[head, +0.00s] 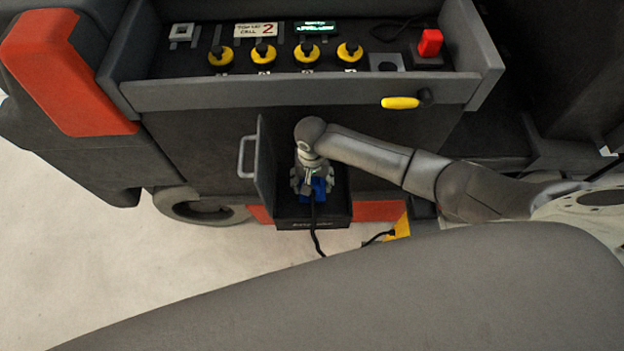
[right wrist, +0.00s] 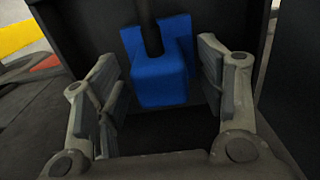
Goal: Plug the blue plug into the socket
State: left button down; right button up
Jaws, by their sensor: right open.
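The blue plug (head: 319,188) is in a dark open-topped box (head: 314,223) low on the front of the machine. A black cable runs from it. In the right wrist view, the blue plug (right wrist: 162,82) stands in front of a wider blue part (right wrist: 131,38), perhaps the socket. They look touching, but I cannot tell whether the plug is seated. My right gripper (head: 312,178) reaches down into the box. Its fingers also show in the right wrist view (right wrist: 165,82), spread on either side of the plug with gaps. My left gripper is not in view.
An open door (head: 265,170) with a grey handle stands left of the box. A yellow part (head: 403,228) is at the right. The pale floor at left is clear.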

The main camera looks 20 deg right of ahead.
notch_tip(320, 180, up, 12)
dwell(0.5)
dwell(0.4)
